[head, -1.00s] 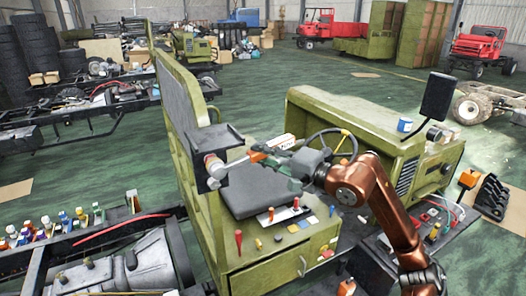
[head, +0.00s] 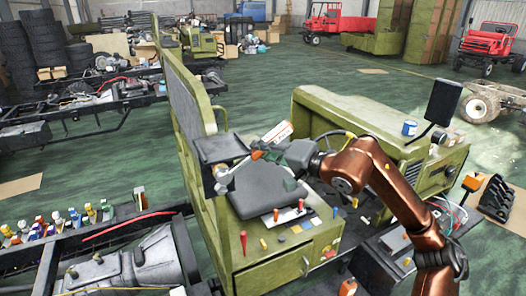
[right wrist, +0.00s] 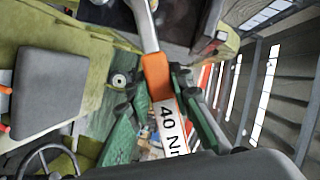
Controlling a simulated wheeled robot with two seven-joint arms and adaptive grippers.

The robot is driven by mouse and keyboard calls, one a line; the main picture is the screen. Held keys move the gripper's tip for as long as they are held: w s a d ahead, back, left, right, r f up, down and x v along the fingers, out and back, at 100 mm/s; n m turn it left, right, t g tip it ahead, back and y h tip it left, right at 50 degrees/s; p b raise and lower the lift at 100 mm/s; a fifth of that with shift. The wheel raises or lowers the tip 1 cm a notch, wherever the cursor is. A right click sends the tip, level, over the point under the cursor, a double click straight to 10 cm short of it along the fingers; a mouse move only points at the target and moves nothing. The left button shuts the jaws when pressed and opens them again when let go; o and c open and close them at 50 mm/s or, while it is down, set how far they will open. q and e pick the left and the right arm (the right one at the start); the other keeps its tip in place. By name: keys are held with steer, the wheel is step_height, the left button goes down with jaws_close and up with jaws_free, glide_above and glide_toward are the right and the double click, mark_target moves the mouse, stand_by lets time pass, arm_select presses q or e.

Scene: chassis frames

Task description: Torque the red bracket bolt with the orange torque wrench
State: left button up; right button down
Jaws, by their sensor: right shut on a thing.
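My right gripper (head: 267,154) is shut on the orange torque wrench (head: 257,155), in front of the green vehicle's tall panel. In the right wrist view its green fingers (right wrist: 158,92) lie on both sides of the orange-and-white grip, marked "40 N" (right wrist: 168,122). The wrench's silver shaft runs up to the top edge there. In the head view, the wrench's far end reaches the dark bracket (head: 220,147) on the panel's edge. I cannot make out the red bolt or whether the wrench sits on it. My left gripper is out of view.
A dark seat (head: 254,196) lies just below the wrench. A steering wheel (head: 335,145) is close to my right arm. Small tools stand on the green cabinet (head: 275,265). A chassis frame with small coloured items (head: 60,225) lies at the left.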

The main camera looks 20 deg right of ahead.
steer(key=shift+s+r+b, duration=0.15)
steer(key=shift+b, duration=0.4)
stand_by(1.1)
steer(key=shift+w, duration=1)
stand_by(1.8)
stand_by(0.4)
steer(key=shift+d+f+m+t+y+b, duration=0.25)
steer(key=shift+f+m+b, duration=0.4)
steer(key=shift+b, duration=1)
steer(key=shift+d+f+m+t+y+b, duration=0.15)
steer(key=shift+d+f+m+b, duration=0.45)
steer(key=shift+b, duration=1)
steer(key=shift+a+f, duration=0.1)
steer(key=shift+a, duration=0.2)
